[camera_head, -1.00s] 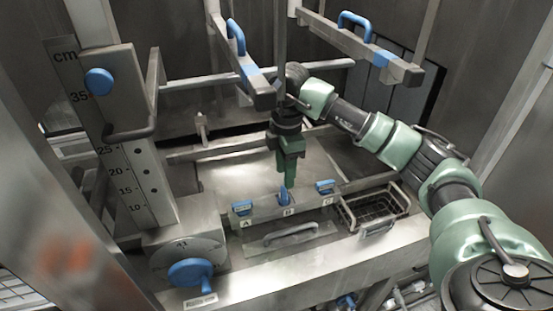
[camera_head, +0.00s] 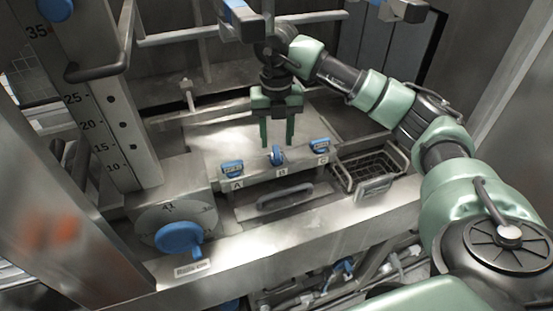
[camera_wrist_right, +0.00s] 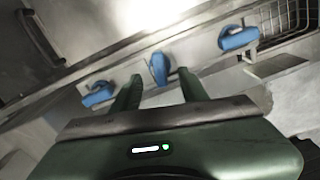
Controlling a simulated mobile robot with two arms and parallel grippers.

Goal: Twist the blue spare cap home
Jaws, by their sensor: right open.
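Three blue caps with raised grips sit in a row on a steel block. Cap A (camera_head: 232,168) and cap C (camera_head: 318,145) have their grips lying crosswise; the middle cap B (camera_head: 277,156) has its grip turned upright. I cannot read which is called the spare. My right gripper (camera_head: 277,146) is open over cap B, one finger toward each side. In the right wrist view my gripper (camera_wrist_right: 159,75) has cap B (camera_wrist_right: 158,66) between and just beyond its fingertips, with no clear contact. Cap A (camera_wrist_right: 98,94) and cap C (camera_wrist_right: 238,38) flank it. My left gripper is out of view.
A wire basket (camera_head: 372,168) stands right of cap C. A grey bar handle (camera_head: 285,197) lies in front of the block. A large blue dial knob (camera_head: 179,239) is at lower left, beside a cm scale post (camera_head: 115,140). Blue-handled rails hang above.

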